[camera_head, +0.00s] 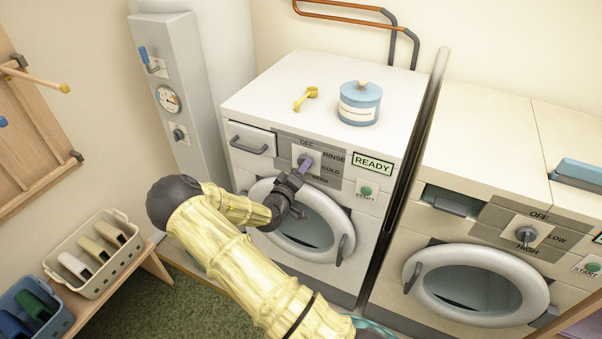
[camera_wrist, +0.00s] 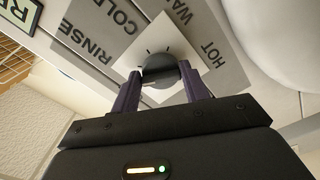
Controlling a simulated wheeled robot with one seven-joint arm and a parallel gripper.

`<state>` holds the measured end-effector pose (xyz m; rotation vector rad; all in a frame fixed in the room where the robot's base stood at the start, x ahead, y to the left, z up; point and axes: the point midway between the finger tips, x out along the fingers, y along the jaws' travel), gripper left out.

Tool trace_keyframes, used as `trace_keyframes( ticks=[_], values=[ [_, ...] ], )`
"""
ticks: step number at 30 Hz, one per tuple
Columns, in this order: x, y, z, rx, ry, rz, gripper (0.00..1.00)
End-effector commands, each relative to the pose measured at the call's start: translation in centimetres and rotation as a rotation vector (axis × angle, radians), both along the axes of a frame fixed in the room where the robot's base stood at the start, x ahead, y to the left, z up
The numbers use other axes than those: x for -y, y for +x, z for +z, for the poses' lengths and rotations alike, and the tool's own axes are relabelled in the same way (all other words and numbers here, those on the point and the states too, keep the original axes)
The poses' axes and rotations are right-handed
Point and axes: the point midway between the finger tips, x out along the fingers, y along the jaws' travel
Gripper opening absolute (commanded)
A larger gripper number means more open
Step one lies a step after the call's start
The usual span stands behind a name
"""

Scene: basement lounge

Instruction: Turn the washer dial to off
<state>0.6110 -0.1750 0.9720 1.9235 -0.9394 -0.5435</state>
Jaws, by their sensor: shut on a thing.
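The washer (camera_head: 335,278) is the white machine in the middle of the head view, with a round door. Its dark dial (camera_wrist: 158,67) sits on a pale square plate on the grey panel. In the head view the label OFF is above the dial, with RINSE and COLD to its right. My gripper (camera_wrist: 160,88) is shut on the dial, one purple finger on each side; it also shows at the panel in the head view (camera_head: 302,168). The wrist view shows RINSE, COLD, part of WARM and HOT around the dial. I cannot tell which label the dial points to.
A green READY display (camera_head: 373,164) and START button (camera_head: 366,191) are right of the dial. A blue canister (camera_head: 360,104) and yellow scoop (camera_head: 306,97) sit on top. A second machine (camera_head: 495,225) with its own dial stands close on the right. Baskets (camera_head: 97,284) are at left.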

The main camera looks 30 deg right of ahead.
Motion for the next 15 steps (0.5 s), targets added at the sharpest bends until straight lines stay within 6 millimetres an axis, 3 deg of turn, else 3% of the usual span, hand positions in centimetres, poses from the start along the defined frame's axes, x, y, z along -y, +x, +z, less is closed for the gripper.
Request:
trace_keyframes(
  ticks=[15],
  values=[
    [-0.07, -0.03, 0.08, -0.339, -0.264, 0.002, 0.22]
  ],
)
